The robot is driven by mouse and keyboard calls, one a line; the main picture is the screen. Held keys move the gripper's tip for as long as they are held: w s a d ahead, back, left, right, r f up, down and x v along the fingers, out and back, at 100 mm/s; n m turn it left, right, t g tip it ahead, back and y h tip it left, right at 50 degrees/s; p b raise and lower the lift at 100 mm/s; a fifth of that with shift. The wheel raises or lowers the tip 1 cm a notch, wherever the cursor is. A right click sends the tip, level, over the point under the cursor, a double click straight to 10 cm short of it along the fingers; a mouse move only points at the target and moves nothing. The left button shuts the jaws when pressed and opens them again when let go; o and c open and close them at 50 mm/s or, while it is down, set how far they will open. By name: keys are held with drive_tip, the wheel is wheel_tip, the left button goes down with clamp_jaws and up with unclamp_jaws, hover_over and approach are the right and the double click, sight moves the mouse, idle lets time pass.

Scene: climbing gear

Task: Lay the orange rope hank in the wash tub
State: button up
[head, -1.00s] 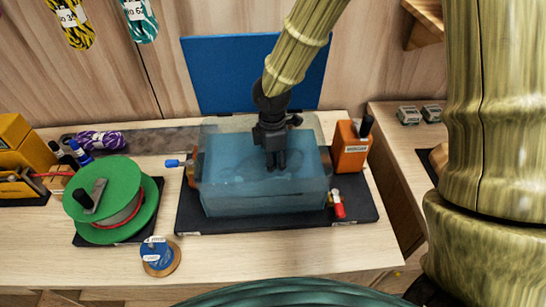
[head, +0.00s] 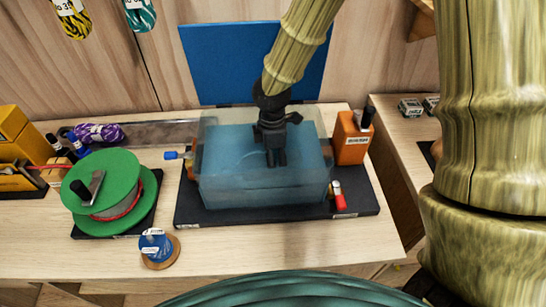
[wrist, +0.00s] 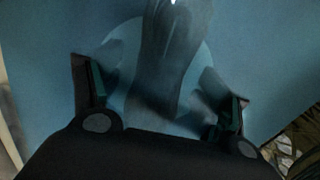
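The wash tub (head: 262,193) is a clear-walled box of blue water on a black mat. My gripper (head: 277,160) points down over the middle of the tub in the head view, its fingertips at or in the water; the exact depth is unclear. In the wrist view my gripper (wrist: 162,100) has its two fingers spread apart. A dark, blurred elongated shape lies between and beyond them; I cannot tell whether it is a reflection, a shadow or an object. I see no orange rope hank in any view.
A green cable reel (head: 103,190) stands left of the tub, and a small blue spool (head: 158,250) lies in front. A blue panel (head: 235,62) rises behind. The bench front is mostly clear.

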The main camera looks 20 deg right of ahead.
drive_tip(key=shift+r, duration=0.1)
wheel_tip(320, 180, up, 12)
idle(0.8)
idle(0.6)
